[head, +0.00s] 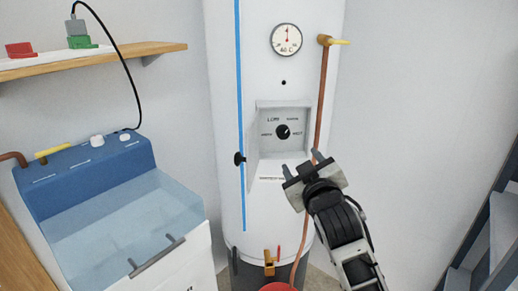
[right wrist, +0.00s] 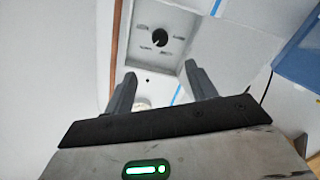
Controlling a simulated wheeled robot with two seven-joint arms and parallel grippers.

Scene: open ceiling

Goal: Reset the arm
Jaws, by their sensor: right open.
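My right gripper (head: 303,164) is open and empty in front of the white tank (head: 225,120), just below and right of the recessed control panel. Its two fingers stand apart in the right wrist view (right wrist: 160,85), with the panel seen beyond them. The black dial knob (head: 283,131) sits in the panel and also shows in the right wrist view (right wrist: 160,37). The gripper appears apart from the knob. My right arm comes up from the bottom right. My left gripper is not in view.
A copper pipe (head: 322,100) runs down the tank beside my right gripper. A blue-topped washer (head: 90,175) stands at left below a wooden shelf (head: 110,58). A red bucket (head: 279,287) is at the tank's foot. Dark metal shelving (head: 490,240) stands at right.

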